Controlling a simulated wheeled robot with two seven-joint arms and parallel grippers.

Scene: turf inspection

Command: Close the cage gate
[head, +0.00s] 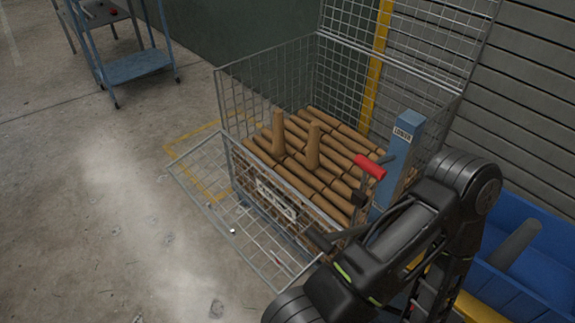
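The wire-mesh cage (219,97) stands in the middle of the head view, loaded with brown rolls (345,150). Its mesh gate (221,227) hangs outward from the front side, tilted down toward the floor, so the front is open. My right arm comes in from the lower right. My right gripper (322,238) is at the cage's front right corner, close to the gate's right end. Its fingers are dark and small, so I cannot tell whether they are open or touch the mesh. My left gripper is not in view.
A blue post (406,140) with a label and a red-handled lever (369,167) stand at the cage's right side. A blue bin (535,250) is at the right. A blue cart (135,66) stands far left. The floor (110,200) left of the gate is clear.

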